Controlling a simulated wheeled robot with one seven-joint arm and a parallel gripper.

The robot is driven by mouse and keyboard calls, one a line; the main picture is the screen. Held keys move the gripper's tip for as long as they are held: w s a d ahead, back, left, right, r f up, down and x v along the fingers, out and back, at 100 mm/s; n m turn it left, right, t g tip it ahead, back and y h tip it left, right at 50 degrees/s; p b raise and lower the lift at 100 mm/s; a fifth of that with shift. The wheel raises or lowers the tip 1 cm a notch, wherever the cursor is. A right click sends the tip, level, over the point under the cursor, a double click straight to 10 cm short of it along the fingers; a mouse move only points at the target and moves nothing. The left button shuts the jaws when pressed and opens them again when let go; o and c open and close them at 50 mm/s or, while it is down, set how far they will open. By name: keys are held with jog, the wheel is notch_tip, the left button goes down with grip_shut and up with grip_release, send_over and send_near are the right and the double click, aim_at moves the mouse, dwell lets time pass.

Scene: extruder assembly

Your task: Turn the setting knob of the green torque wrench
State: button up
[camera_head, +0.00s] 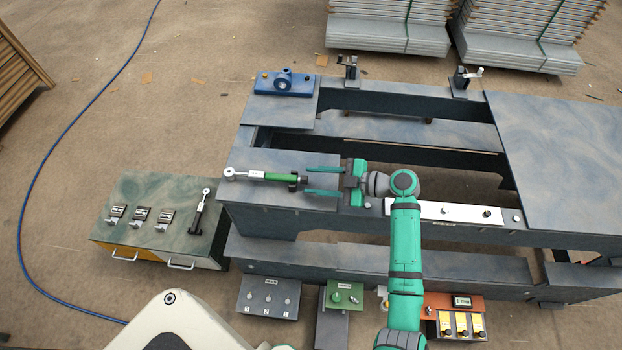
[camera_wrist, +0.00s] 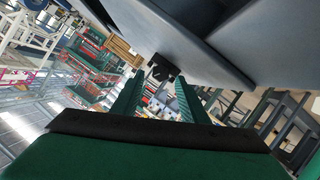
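The green torque wrench (camera_head: 280,178) lies on the left panel of the grey frame in the head view. Its silver ring head points left and its dark setting knob (camera_head: 293,179) points right, toward my gripper. My gripper (camera_head: 306,180) is open, with one green finger on each side of the line of the wrench, close to the knob end. In the wrist view, a small black part (camera_wrist: 162,68), apparently the knob end, shows just beyond and between the open fingertips (camera_wrist: 160,80). Whether the fingers touch the knob cannot be told.
The grey frame's panel (camera_head: 330,150) lies close around the fingers. A blue fixture (camera_head: 285,83) stands at the back left. A white strip (camera_head: 445,211) with small knobs is right of my gripper.

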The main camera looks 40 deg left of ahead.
jog(key=shift+x, duration=0.8)
grip_shut()
jog(key=shift+s, duration=0.1)
